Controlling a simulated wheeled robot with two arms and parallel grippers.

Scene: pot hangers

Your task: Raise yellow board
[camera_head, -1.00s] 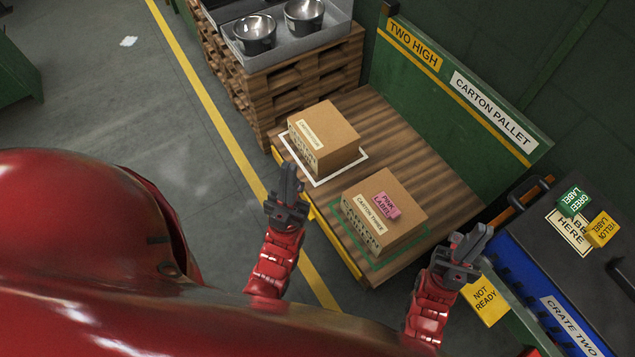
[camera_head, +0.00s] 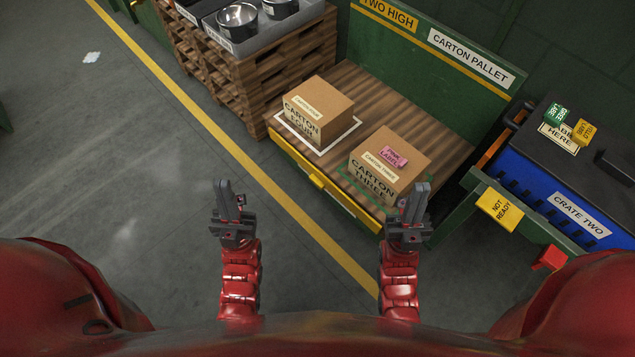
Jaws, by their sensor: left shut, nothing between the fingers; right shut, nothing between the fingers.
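A yellow board (camera_head: 345,201) runs along the front edge of the low wooden pallet (camera_head: 360,110), with a yellow handle (camera_head: 317,181) near its middle. It lies low, below the pallet's top. My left gripper (camera_head: 230,192) is shut and empty over the floor, left of the board and apart from it. My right gripper (camera_head: 414,198) is shut and empty, just right of the board's right end in the picture. It appears in front of the pallet's right corner; I cannot tell its exact distance.
Carton four (camera_head: 317,110) and carton three (camera_head: 390,165) stand on the pallet; a pink label (camera_head: 394,157) lies on carton three. A yellow "not ready" sign (camera_head: 499,210) hangs on a green rail beside blue crate two (camera_head: 545,190).

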